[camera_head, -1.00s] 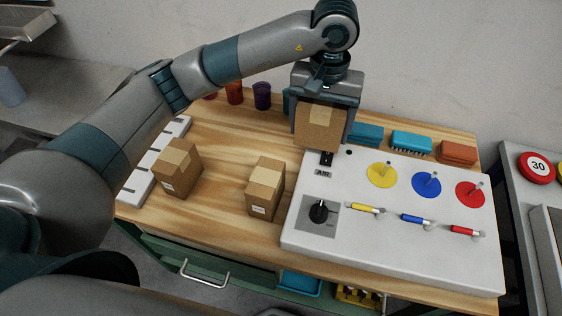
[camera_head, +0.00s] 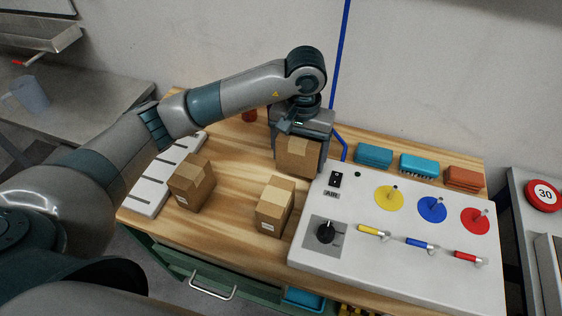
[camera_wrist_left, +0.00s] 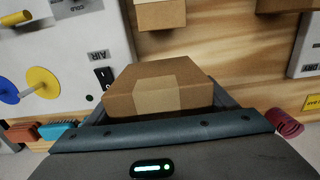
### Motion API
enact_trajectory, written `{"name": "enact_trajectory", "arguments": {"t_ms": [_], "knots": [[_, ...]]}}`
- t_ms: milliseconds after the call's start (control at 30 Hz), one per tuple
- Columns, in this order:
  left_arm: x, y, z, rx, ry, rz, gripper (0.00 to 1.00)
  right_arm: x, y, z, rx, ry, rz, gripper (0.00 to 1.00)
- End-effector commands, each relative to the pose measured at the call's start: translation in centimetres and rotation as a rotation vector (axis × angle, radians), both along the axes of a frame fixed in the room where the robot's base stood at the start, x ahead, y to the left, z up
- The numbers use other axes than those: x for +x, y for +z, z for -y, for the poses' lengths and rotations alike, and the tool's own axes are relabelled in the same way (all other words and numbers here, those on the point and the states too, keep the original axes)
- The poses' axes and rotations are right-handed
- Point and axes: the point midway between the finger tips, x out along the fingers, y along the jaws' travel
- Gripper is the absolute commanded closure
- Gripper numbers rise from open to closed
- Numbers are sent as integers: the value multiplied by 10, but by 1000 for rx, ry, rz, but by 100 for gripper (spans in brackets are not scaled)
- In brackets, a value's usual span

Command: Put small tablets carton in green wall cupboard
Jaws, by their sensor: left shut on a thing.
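My left gripper (camera_head: 298,148) is shut on a brown cardboard carton (camera_head: 297,158) with a paler tape strip. It holds the carton from above, just left of the white panel's back corner; I cannot tell how high above the bench. The held carton also shows in the left wrist view (camera_wrist_left: 160,90), between the fingers. Two similar cartons stand on the wooden bench, one at the left (camera_head: 191,184) and one nearer the middle (camera_head: 275,206). I cannot read which carton is the small tablets one. The green wall cupboard and my right gripper are not in view.
The white panel (camera_head: 400,260) with coloured discs, handles and a knob fills the bench's right part. Blue and orange brush-like blocks (camera_head: 419,166) stand behind it. A white slotted rack (camera_head: 158,193) lies at the left. A blue pipe (camera_head: 340,60) runs up the wall.

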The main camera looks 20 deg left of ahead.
Motion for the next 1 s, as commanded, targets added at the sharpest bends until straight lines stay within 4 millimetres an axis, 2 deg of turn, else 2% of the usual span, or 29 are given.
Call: {"name": "enact_trajectory", "arguments": {"t_ms": [33, 100, 300, 767, 1000], "knots": [[-2, -2, -11, 0, 5, -4, 49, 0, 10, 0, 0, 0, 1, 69], [-3, -9, -23, 1, 4, -3, 49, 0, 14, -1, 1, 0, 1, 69], [-3, -24, -43, -2, 1, 0, 49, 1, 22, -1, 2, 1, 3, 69], [-3, -29, -46, -2, 0, 1, 49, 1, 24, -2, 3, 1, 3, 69], [-4, -52, -46, -1, 1, -3, 49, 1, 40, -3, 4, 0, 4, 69]]}}
